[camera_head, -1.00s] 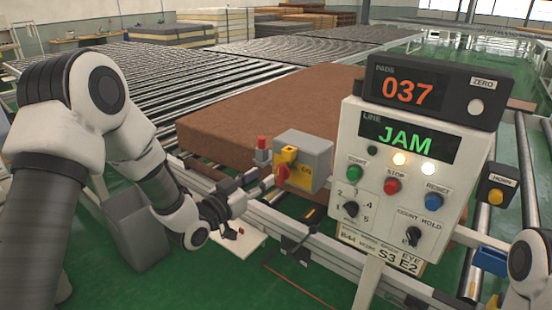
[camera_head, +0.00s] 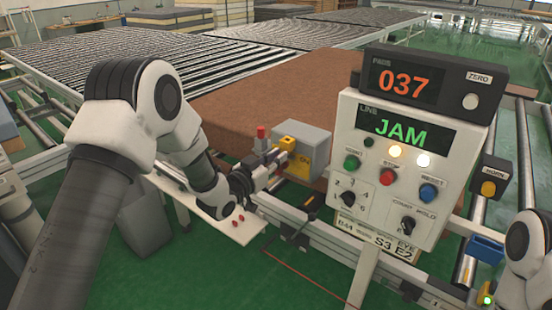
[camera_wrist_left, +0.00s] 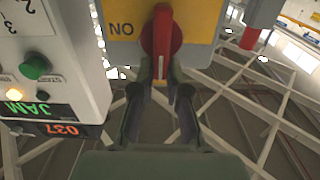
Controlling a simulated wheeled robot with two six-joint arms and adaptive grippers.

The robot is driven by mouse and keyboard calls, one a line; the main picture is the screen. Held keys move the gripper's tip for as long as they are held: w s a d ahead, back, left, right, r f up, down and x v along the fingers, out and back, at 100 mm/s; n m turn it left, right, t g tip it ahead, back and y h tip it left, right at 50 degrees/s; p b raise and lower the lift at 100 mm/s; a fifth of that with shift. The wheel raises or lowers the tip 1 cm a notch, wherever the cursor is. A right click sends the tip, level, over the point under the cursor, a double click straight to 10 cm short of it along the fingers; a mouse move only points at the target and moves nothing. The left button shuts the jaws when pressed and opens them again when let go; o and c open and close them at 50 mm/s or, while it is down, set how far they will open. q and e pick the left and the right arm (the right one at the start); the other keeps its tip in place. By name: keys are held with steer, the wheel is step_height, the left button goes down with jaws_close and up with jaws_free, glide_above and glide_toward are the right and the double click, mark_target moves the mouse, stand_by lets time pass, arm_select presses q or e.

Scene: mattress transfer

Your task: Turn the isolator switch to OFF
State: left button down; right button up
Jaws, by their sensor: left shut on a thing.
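The isolator switch is a grey box (camera_head: 305,139) with a yellow front plate, standing on the conveyor's side rail. Its red handle (camera_wrist_left: 161,38) shows in the left wrist view, upright in that upside-down picture, beside the ON label (camera_wrist_left: 121,29). My left gripper (camera_head: 279,160) is at the box front and hides most of the handle in the head view. In the left wrist view its fingers (camera_wrist_left: 161,78) are shut on the handle's end, one on each side. The right arm (camera_head: 530,242) shows at the right edge; its gripper is out of view.
The control panel (camera_head: 398,165) reads JAM and stands right of the switch; it also shows in the left wrist view (camera_wrist_left: 45,60). A red-topped grey post (camera_head: 261,138) is close left of the box. The brown mattress (camera_head: 275,88) lies behind, on the rollers.

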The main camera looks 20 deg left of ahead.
arm_select(q)
steer(key=shift+f, duration=0.25)
steer(key=shift+w+a+f+n+b, duration=0.1)
steer(key=shift+a+f+n+b, duration=0.6)
steer(key=shift+n, duration=2.3)
steer(key=shift+w+a+f+n+b, duration=0.15)
steer(key=shift+f+n+b, duration=0.6)
steer(key=shift+n, duration=2.25)
steer(key=shift+w+a+f+n+b, duration=0.1)
steer(key=shift+a+f+n+b, duration=0.25)
steer(key=shift+n+b, duration=1.75)
steer(key=shift+a+r+n+p, duration=0.1)
steer(key=shift+n+p, duration=0.85)
steer(key=shift+n, duration=0.05)
steer(key=c, duration=1.2)
jaws_free()
steer(key=shift+o, duration=0.2)
steer(key=shift+r, duration=0.2)
steer(key=shift+r, duration=0.1)
